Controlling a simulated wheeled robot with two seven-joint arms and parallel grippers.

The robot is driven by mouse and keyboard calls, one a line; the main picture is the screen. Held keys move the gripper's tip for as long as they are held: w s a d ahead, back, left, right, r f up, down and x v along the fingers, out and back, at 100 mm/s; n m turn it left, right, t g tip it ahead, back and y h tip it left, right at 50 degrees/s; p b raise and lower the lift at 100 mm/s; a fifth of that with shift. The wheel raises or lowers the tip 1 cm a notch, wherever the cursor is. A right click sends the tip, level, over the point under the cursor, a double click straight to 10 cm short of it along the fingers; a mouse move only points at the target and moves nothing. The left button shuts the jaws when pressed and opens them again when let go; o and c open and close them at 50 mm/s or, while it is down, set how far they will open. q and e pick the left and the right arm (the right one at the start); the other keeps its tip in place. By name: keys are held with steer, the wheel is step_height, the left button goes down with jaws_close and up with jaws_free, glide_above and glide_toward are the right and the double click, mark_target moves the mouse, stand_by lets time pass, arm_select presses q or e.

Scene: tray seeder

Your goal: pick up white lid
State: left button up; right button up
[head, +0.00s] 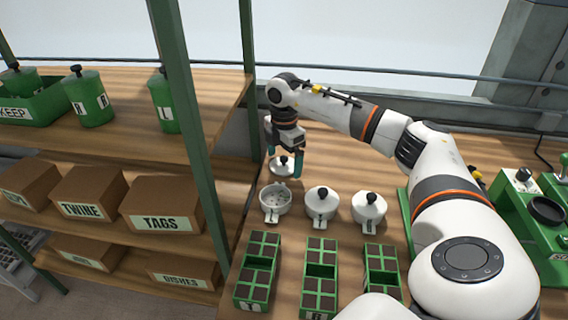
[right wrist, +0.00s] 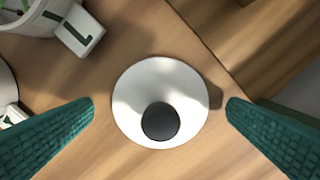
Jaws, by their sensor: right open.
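The white lid (head: 281,168) with a black knob lies on the wooden bench behind the pots in the head view. In the right wrist view the lid (right wrist: 160,92) is seen from above, with its dark round knob near the middle. My right gripper (head: 284,172) is open above the lid. Its two teal fingers (right wrist: 160,108) stand on either side of the lid, apart from it, with nothing between them except the lid below. My left gripper is not in view.
An uncovered white pot (head: 274,200) stands just in front of the lid. Two lidded pots (head: 321,204) (head: 368,209) stand to its right. Green seed trays (head: 257,268) are nearer. A green shelf post (head: 190,110) rises to the left.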

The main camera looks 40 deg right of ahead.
steer(key=shift+f, duration=0.2)
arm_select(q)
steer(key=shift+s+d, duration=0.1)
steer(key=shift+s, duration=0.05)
arm_select(e)
steer(key=c, duration=1.1)
